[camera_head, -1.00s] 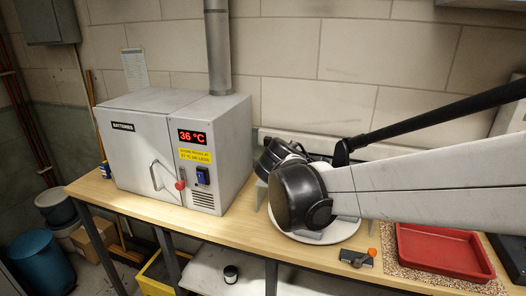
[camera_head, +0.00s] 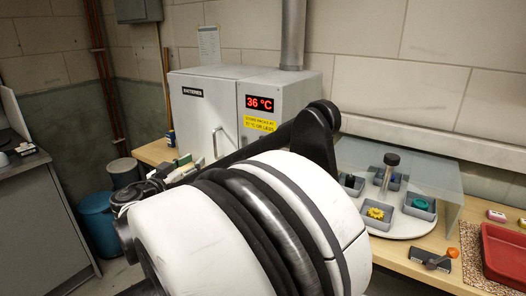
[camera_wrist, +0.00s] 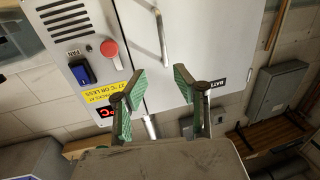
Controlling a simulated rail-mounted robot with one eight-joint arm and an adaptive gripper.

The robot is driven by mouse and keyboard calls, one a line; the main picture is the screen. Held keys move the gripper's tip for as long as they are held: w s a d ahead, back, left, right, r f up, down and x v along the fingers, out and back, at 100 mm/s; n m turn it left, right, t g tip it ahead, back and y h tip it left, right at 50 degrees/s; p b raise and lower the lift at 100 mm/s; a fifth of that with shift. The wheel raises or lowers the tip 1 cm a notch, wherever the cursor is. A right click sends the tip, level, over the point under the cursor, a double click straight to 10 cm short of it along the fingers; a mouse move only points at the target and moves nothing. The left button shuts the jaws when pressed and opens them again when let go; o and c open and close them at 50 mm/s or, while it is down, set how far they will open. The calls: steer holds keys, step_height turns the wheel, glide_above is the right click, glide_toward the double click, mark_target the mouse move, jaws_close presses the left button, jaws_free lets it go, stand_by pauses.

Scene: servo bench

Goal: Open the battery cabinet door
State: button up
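The grey battery cabinet (camera_head: 275,92) stands on the bench, and its door (camera_head: 195,120) looks shut. The door's bar handle (camera_head: 215,142) shows just above my arm. In the wrist view, where the cabinet appears upside down, the handle (camera_wrist: 161,38) is at the top, beyond my fingertips and apart from them. My gripper (camera_wrist: 160,86) is open and empty, its green pads spread in front of the door (camera_wrist: 190,30).
Beside the door are a red knob (camera_wrist: 109,48) and a blue switch (camera_wrist: 82,72); the display (camera_head: 262,104) reads 36 °C. A clear-shielded plate with small trays (camera_head: 418,208) and a red tray (camera_head: 505,255) stand right. A blue bin (camera_head: 98,215) stands on the floor left.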

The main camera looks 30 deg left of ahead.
mark_target(216, 156)
steer(key=w, duration=0.4)
steer(key=w+a, duration=0.1)
steer(key=w, duration=0.4)
steer(key=w+a, duration=0.1)
steer(key=w, duration=0.3)
steer(key=shift+w+b, duration=0.25)
steer(key=shift+b, duration=0.15)
jaws_close()
